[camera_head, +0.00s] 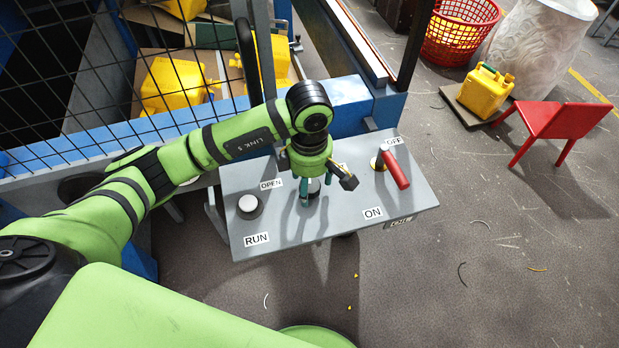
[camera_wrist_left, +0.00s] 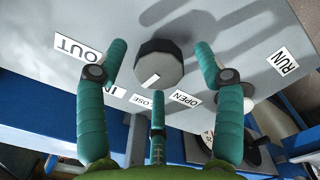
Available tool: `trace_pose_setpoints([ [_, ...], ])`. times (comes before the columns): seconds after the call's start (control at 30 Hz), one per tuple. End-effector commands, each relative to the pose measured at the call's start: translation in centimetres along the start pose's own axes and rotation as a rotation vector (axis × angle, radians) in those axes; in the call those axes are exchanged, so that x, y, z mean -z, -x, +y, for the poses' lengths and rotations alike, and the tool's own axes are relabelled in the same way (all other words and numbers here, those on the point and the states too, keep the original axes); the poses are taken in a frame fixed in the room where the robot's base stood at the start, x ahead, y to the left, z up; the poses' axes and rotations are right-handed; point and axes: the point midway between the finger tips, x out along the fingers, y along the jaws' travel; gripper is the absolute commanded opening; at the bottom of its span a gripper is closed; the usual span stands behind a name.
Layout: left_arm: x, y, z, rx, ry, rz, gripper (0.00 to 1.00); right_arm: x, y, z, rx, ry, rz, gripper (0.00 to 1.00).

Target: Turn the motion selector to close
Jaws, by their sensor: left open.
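The motion selector is a dark round knob with a pale top (camera_wrist_left: 160,62), seen in the left wrist view on the grey panel (camera_head: 335,226). A short white mark lies on its near edge, slanting toward the CLOSE label (camera_wrist_left: 146,100), with the OPEN label (camera_wrist_left: 186,98) to the right of it. My left gripper (camera_head: 314,192) is over the panel, pointing down. In the left wrist view its open teal fingers (camera_wrist_left: 161,48) stand on either side of the knob, with a third finger below. I cannot tell whether they touch it. My right gripper is out of view.
A white button (camera_head: 248,204) sits left of my gripper by the RUN label. A red lever (camera_head: 396,170) stands to the right between ON and OFF. A mesh fence (camera_head: 60,90) runs at the left. Open floor lies right of the panel.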

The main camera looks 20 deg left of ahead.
Motion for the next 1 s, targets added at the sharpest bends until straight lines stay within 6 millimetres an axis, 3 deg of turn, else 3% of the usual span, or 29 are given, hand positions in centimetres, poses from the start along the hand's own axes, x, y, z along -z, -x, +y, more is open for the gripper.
trace_pose_setpoints([
  [0.1,0.0,0.0,0.0,0.000,0.000,0.000,0.68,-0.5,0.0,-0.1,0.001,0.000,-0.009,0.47],
  [0.23,0.0,0.0,0.0,0.000,0.000,0.000,0.16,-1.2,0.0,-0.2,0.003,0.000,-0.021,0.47],
  [0.27,0.0,0.0,0.0,0.000,0.001,0.000,0.13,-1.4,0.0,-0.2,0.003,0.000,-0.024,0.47],
  [0.67,0.1,-0.1,0.0,0.001,0.053,0.004,0.13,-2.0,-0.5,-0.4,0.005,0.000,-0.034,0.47],
  [1.0,0.1,-0.3,0.0,0.001,0.274,0.005,0.13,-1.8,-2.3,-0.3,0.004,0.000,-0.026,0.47],
])
